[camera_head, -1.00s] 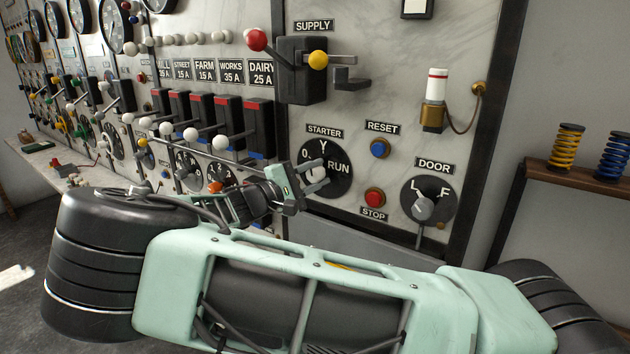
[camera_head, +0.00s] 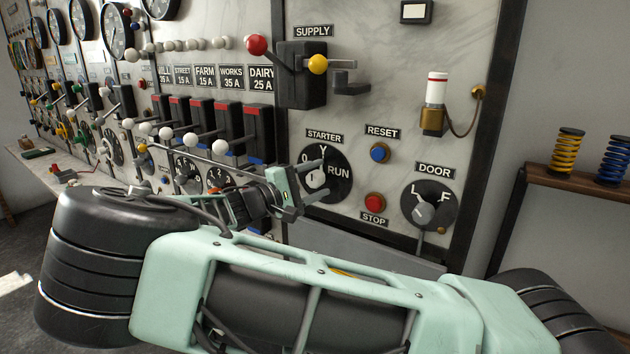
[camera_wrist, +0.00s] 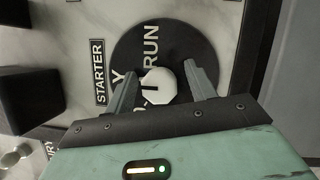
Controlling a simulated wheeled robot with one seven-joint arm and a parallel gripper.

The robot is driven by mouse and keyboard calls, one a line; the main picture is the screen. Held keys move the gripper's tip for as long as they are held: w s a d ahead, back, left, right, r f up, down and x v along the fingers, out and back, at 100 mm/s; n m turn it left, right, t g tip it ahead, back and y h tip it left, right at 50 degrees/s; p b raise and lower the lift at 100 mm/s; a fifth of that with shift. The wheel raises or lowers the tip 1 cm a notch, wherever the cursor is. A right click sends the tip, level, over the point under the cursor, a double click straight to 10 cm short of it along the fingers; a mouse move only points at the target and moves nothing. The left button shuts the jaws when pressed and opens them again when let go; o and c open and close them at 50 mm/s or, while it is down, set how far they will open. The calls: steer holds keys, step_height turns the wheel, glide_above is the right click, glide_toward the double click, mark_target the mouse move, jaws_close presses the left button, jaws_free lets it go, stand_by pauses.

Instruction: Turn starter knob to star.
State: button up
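The starter dial (camera_head: 340,190) is a round black plate on the marble panel, marked 0, Y and RUN under a STARTER label. Its pale knob (camera_head: 316,178) shows partly behind my fingers. In the wrist view the white knob (camera_wrist: 159,86) sits at the dial's middle with a short dark mark on its left side, roughly towards the Y and 0 side; the exact setting is hard to tell. My gripper (camera_wrist: 162,80) is open, one finger on each side of the knob, with a visible gap at both sides. It also shows in the head view (camera_head: 318,178).
Right of the dial are a blue reset button (camera_head: 379,152), a red stop button (camera_head: 375,203) and the door knob (camera_head: 424,213). Above is the supply lever switch (camera_head: 302,75). A row of white-ball levers (camera_head: 219,147) lies close left of my gripper.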

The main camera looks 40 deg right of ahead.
steer(key=a+f+b, duration=0.1)
steer(key=a+b, duration=0.4)
steer(key=a, duration=1.2)
steer(key=shift+w+a+f+b, duration=0.2)
steer(key=shift+w+f+b, duration=0.1)
steer(key=shift+f+b, duration=0.05)
